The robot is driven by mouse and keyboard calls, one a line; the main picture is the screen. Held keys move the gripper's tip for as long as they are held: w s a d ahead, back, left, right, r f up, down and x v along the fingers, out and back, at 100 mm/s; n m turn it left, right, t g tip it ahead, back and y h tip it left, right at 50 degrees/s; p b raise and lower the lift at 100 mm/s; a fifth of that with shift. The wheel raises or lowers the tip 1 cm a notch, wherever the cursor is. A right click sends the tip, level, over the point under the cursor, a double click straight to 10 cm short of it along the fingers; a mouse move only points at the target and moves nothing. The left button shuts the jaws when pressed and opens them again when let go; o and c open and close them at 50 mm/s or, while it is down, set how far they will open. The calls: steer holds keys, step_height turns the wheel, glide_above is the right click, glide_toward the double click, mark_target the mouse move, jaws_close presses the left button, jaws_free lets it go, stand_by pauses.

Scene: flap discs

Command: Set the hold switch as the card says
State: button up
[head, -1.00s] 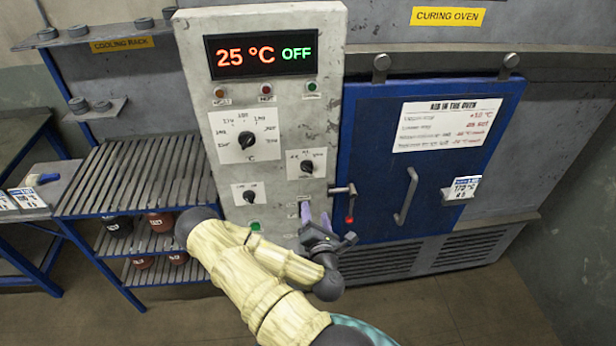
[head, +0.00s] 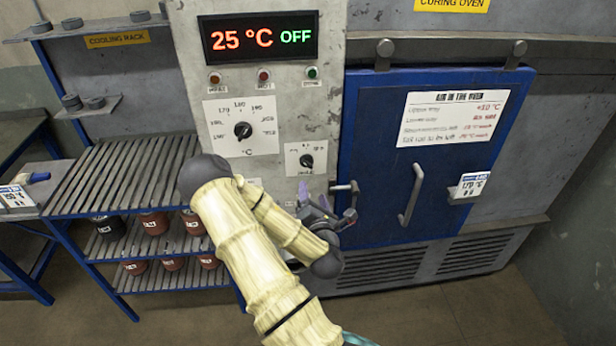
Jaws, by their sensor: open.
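The control panel (head: 325,110) is a grey upright box with a display (head: 259,37) reading 25 °C OFF. A large black temperature dial (head: 243,131) sits on a white plate. A smaller black knob (head: 306,161) is to its lower right on its own plate; its marks are too small to read surely. A third knob's plate is mostly hidden behind my arm. A card (head: 470,187) in a holder on the blue door shows about 170 °C; its second line is unclear. My gripper (head: 314,198) is open and empty, below the smaller knob, with its pale purple fingers toward the panel.
The oven door (head: 370,165) has a long handle (head: 408,195) and a latch lever (head: 345,188) close beside my gripper. A notice (head: 452,118) hangs on the door. The cooling rack (head: 125,175) with several pots stands left. Open floor lies in front.

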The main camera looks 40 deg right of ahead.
mark_target(307, 166)
steer(key=x, duration=1)
steer(key=shift+w+d+r+p, duration=0.1)
steer(key=shift+w+d+p, duration=0.05)
steer(key=shift+w+p, duration=0.2)
steer(key=shift+w+d, duration=0.25)
steer(key=shift+w, duration=0.15)
steer(key=c, duration=1)
